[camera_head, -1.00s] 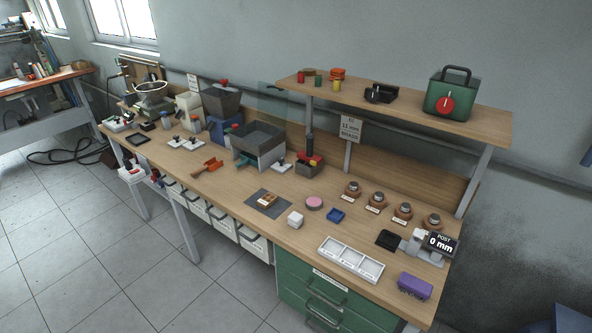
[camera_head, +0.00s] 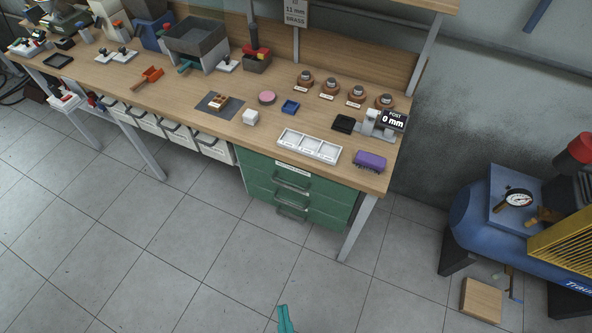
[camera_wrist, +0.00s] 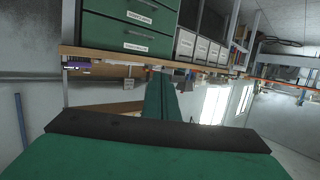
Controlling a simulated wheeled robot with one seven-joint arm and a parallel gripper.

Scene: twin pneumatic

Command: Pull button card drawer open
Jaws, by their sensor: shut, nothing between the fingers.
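A green drawer cabinet (camera_head: 296,190) hangs under the right end of the workbench, with several drawers and dark bar handles. The drawers look shut. Pale labels show on it in both views, but I cannot read which drawer is for button cards. In the wrist view the cabinet (camera_wrist: 115,31) appears upside down at the top. My teal gripper (camera_head: 285,318) is at the bottom edge of the head view, below the cabinet in the picture and apart from it. In the wrist view its fingers (camera_wrist: 160,96) are together with nothing between them.
The workbench top (camera_head: 235,140) carries a white sectioned tray (camera_head: 309,146), a purple block (camera_head: 370,161) and other parts. A table leg (camera_head: 357,228) stands right of the cabinet. A blue compressor (camera_head: 475,215) is at the right. White bins (camera_head: 180,134) hang left. The floor in front is clear.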

